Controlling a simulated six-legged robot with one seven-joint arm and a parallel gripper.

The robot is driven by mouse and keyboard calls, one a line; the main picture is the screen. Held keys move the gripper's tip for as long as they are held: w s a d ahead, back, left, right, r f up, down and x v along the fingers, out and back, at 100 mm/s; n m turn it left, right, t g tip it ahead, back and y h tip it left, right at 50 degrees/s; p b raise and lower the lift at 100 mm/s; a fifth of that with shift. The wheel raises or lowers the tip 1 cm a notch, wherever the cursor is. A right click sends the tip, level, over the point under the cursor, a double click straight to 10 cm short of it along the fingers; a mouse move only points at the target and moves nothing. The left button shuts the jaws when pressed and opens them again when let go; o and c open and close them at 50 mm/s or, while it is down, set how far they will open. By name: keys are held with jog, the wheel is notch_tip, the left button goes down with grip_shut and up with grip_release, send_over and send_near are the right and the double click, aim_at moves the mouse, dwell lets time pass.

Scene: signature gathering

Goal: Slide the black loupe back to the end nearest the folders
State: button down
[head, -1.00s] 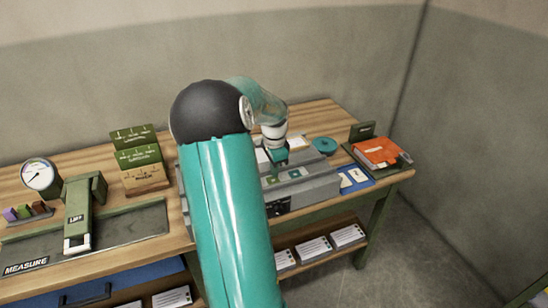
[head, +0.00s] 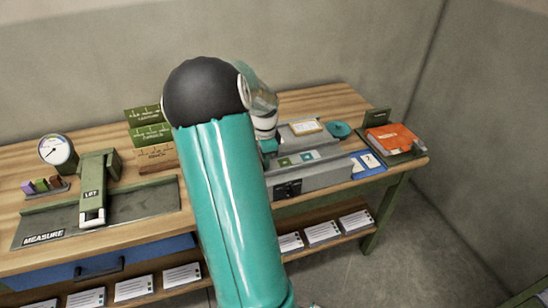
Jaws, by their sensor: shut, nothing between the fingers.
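A grey box-like device (head: 318,178) stands on the bench, right of my arm. A small black piece (head: 288,188) is at the left end of its front face. It may be the black loupe, but it is too small to be sure. Green stepped folders or cards (head: 150,133) stand at the back, left of my arm. An orange folder or book (head: 390,138) lies at the right end. My gripper (head: 268,148) is shut and empty at the left end of the device. Its fingertips are mostly hidden by my arm.
A green press-like tool (head: 97,190) stands on the grey measure tray (head: 150,202) at left, with a round gauge (head: 56,150) behind. The back wall is close behind the bench.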

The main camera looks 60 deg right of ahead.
jog(key=w+a, duration=0.7)
jog(key=shift+w+a, duration=0.15)
jog(key=shift+w, duration=0.05)
jog(key=s+d, duration=0.2)
jog(key=shift+s+d, duration=0.3)
jog(key=shift+s, duration=0.05)
notch_tip(320, 180, up, 9)
jog(key=shift+r, duration=0.1)
jog(key=shift+d+r, duration=0.1)
jog(key=shift+r, duration=0.3)
